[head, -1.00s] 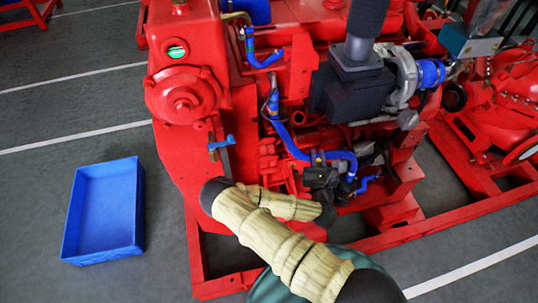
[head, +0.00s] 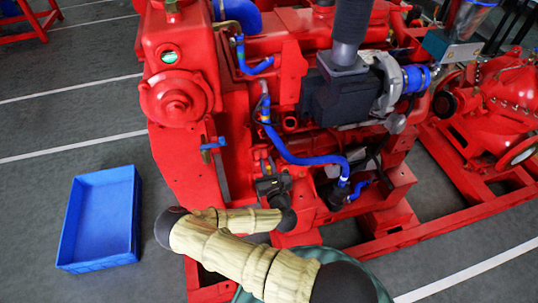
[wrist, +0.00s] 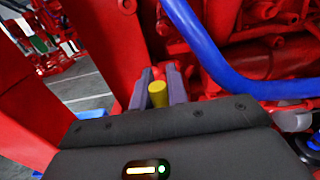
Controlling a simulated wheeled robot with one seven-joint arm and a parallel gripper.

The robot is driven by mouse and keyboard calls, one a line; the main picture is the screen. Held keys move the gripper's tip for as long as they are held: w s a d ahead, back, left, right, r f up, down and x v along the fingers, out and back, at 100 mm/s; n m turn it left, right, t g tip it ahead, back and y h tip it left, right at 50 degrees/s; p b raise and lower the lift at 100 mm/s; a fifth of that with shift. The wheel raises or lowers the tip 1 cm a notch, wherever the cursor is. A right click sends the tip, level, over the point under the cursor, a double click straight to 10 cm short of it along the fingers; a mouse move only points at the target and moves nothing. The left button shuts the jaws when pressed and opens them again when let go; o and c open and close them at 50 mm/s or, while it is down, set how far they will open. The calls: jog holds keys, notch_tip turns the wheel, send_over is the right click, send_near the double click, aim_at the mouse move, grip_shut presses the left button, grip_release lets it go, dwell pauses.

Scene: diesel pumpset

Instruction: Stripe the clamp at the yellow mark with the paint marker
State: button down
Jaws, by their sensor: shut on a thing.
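My gripper (head: 268,182) is in front of the red engine's lower side, left of the lower blue hose (head: 300,155). In the wrist view my gripper (wrist: 160,82) has its grey-purple fingers shut on a yellow cylindrical thing, which looks like the end of the paint marker (wrist: 157,96). The rest of the marker is hidden by the fingers and the wrist housing. The blue hose also curves down the right of the wrist view (wrist: 215,60). I cannot make out the clamp or a yellow mark on it in either view.
The red engine (head: 185,95) and its frame stand close around my gripper. A black box-shaped part (head: 335,95) sits up and right of it. An empty blue crate (head: 78,258) is on the grey floor at the left, with clear floor around it.

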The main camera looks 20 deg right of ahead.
jog(key=s+d+r+m+g+h+p, duration=0.3)
jog(key=d+m+g+h+p, duration=0.3)
jog(key=d+m+h, duration=0.4)
jog(key=s+d+m+g+y+p, duration=0.25)
jog(key=s+m+g+p, duration=0.35)
jog(key=m+g, duration=0.5)
jog(key=w+a+r+m+g+y+p, duration=0.1)
jog(key=a+r+m+y+p, duration=0.4)
jog(key=a+r+m, duration=0.6)
jog(key=a+m+p, duration=0.1)
jog(key=m+p, duration=0.1)
jog(key=m, duration=0.2)
jog(key=shift+w+r, duration=0.3)
jog(key=shift+r+p, duration=0.2)
jog(key=shift+p, duration=0.45)
